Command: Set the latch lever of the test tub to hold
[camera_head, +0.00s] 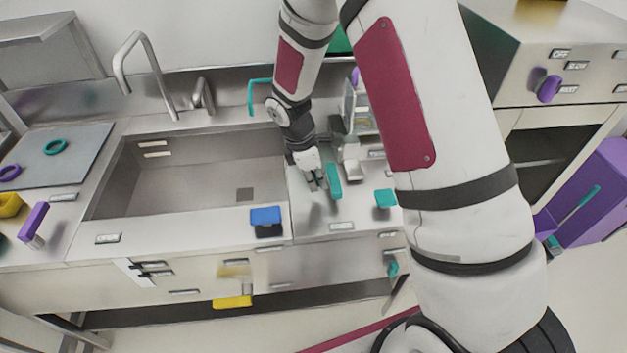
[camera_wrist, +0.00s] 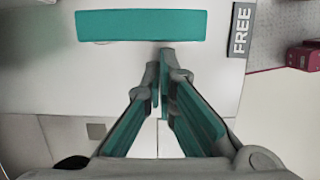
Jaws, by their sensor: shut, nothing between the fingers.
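A teal bar, which looks like the latch lever (camera_wrist: 141,26), lies across the top of the wrist view, left of a grey label reading FREE (camera_wrist: 241,30). In the head view a teal bar (camera_head: 334,181) shows just right of my gripper (camera_head: 315,183), above the counter right of the sink. My gripper also shows in the wrist view (camera_wrist: 164,55), its fingertips together and empty, just below the bar in the picture. I cannot tell whether they touch it. No HOLD label is readable. I cannot tell which part is the test tub.
The sink (camera_head: 190,175) is left of my gripper. A blue block (camera_head: 265,217) sits at its front right edge. A small teal piece (camera_head: 385,198) is to the right of the bar. A metal fixture (camera_head: 349,160) stands close behind. A purple bin (camera_head: 595,205) is at far right.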

